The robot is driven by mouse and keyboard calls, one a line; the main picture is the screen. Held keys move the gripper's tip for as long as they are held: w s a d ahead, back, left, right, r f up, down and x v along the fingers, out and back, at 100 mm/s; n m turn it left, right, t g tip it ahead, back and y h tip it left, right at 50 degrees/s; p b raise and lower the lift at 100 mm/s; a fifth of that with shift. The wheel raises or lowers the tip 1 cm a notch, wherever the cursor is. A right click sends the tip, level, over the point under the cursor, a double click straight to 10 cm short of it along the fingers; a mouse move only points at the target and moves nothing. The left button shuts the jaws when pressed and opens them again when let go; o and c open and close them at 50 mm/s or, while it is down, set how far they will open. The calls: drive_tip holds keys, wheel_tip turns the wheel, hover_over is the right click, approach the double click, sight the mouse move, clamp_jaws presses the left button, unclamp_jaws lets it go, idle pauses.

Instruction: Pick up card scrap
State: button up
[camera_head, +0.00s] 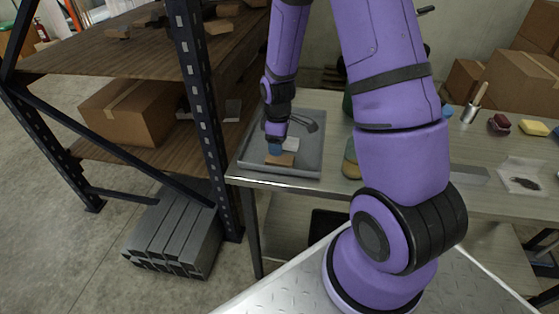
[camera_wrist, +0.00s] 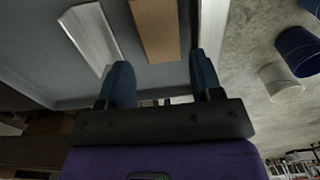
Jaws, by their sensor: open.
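The card scrap (camera_head: 280,160) looks like a flat brown rectangle lying in a grey tray (camera_head: 311,163) on the workbench. In the wrist view the scrap (camera_wrist: 157,28) lies beyond and between my two blue fingertips, apart from them. My gripper (camera_head: 274,149) is low over the tray, just behind the scrap in the head view. In the wrist view my gripper (camera_wrist: 162,82) is open, with nothing between its fingers. A pale flat piece (camera_head: 291,143) lies beside the scrap in the tray; it also shows in the wrist view (camera_wrist: 90,35).
A dark spoon-like tool (camera_head: 306,124) lies at the tray's back. A shelf rack with a dark post (camera_head: 201,90) stands close left of the tray. A bottle (camera_head: 351,158) stands right of it.

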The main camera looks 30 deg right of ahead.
sight(280, 161)
drive_tip(key=shift+w+f, duration=0.1)
drive_tip(key=shift+f, duration=2.8)
drive_tip(key=c, duration=0.6)
